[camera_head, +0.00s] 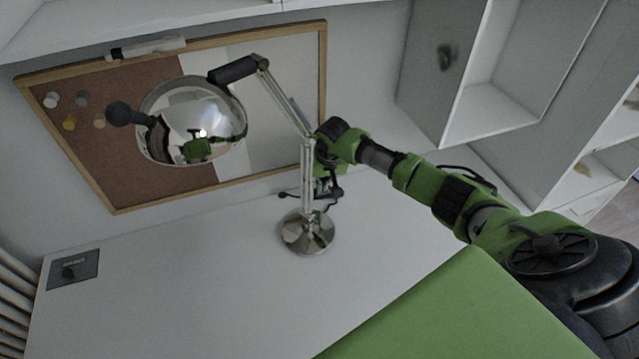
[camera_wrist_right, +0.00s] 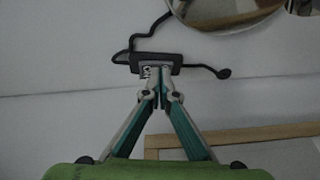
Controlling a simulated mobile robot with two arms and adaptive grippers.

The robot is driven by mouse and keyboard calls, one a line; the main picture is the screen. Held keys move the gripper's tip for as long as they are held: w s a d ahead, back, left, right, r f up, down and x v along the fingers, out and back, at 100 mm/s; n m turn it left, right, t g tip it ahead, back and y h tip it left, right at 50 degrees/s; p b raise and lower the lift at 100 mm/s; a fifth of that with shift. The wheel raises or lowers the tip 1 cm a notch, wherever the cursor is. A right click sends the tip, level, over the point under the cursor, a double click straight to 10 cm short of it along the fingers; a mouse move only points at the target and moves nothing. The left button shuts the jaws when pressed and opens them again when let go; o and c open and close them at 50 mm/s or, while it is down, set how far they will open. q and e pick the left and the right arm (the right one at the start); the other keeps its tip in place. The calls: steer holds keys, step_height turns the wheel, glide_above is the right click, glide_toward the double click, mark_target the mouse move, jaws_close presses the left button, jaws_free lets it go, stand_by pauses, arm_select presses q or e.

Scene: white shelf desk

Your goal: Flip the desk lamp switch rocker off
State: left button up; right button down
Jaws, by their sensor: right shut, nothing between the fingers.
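The desk lamp has a shiny chrome shade (camera_head: 190,122), a jointed metal arm and a round chrome base (camera_head: 307,233) on the white desk. A dark inline switch (camera_wrist_right: 172,62) on a black cord shows in the right wrist view. My right gripper (camera_wrist_right: 158,82) is shut and empty, its fingertips at the near side of the switch and overlapping it in the picture. I cannot tell whether they touch. The rocker's position cannot be made out. In the head view my right gripper (camera_head: 323,186) is behind the lamp's arm, partly hidden. My left gripper is out of view.
A wood-framed board (camera_head: 110,160), part cork and part white, leans behind the lamp. A dark plate with a knob (camera_head: 73,270) is at the desk's left end. Open white shelves (camera_head: 490,110) stand at the right. The desk's front left is clear.

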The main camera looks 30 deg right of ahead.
steer(key=shift+s+d+r, duration=0.1)
steer(key=shift+s+d, duration=0.05)
steer(key=shift+d, duration=0.25)
steer(key=v, duration=1.2)
steer(key=shift+a, duration=0.1)
